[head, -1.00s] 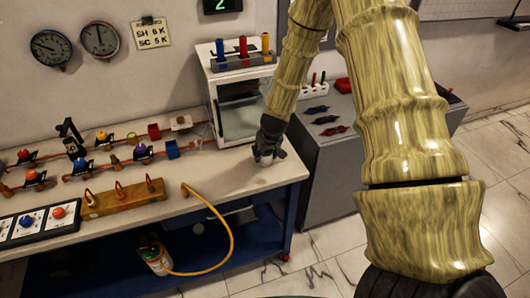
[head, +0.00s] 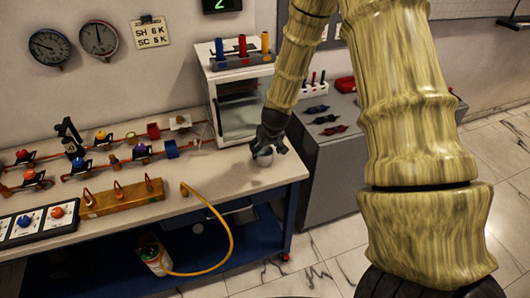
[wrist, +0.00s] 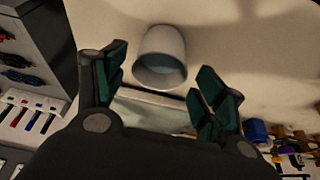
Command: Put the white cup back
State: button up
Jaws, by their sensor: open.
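The white cup (head: 264,159) is at the right end of the bench top, just in front of the glass-fronted cabinet. In the head view my gripper partly hides it. In the wrist view the white cup (wrist: 160,57) shows whole, its round mouth towards the camera; it appears to stand on the bench. My gripper (head: 270,146) is above and beside the cup. In the wrist view my gripper (wrist: 163,82) has its green-padded fingers spread wide, one to each side of the cup, with visible gaps. I see no finger touching it.
The glass-fronted cabinet (head: 240,112) stands behind my gripper, with coloured cylinders on top. A grey side cabinet (head: 335,180) adjoins the bench on the right. Bench top left of the cup is clear.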

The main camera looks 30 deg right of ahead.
jog(key=shift+d+b+v, duration=0.35)
jog(key=shift+b+v, duration=0.4)
jog(key=shift+v, duration=3.6)
jog(key=shift+n+g+h, duration=0.3)
jog(key=shift+g, duration=0.3)
jog(key=s+a+f, duration=0.1)
jog(key=s+f, duration=0.1)
jog(key=f, duration=0.1)
jog(key=s+a+f, duration=0.2)
jog(key=f, duration=0.2)
jog(key=s+a+f, duration=0.1)
jog(key=s+f, duration=0.1)
jog(key=f, duration=0.2)
jog(key=shift+s+a+f, duration=0.2)
jog(key=shift+s+a, duration=0.05)
jog(key=shift+a, duration=0.15)
jog(key=s+a+f+g, duration=0.1)
jog(key=s+a+f, duration=0.4)
jog(key=s, duration=0.4)
jog(key=s+a+f+n+g+y, duration=0.1)
jog(key=s+a+f, duration=0.4)
jog(key=s+f, duration=0.3)
jog(key=s+a+f+g, duration=0.1)
jog(key=s+a+f, duration=0.4)
jog(key=s, duration=0.6)
jog(key=shift+s+f+n+y, duration=0.3)
jog(key=shift+s+f, duration=0.05)
jog(key=shift+f, duration=0.65)
jog(key=shift+a, duration=0.15)
jog(key=shift+f+b, duration=0.35)
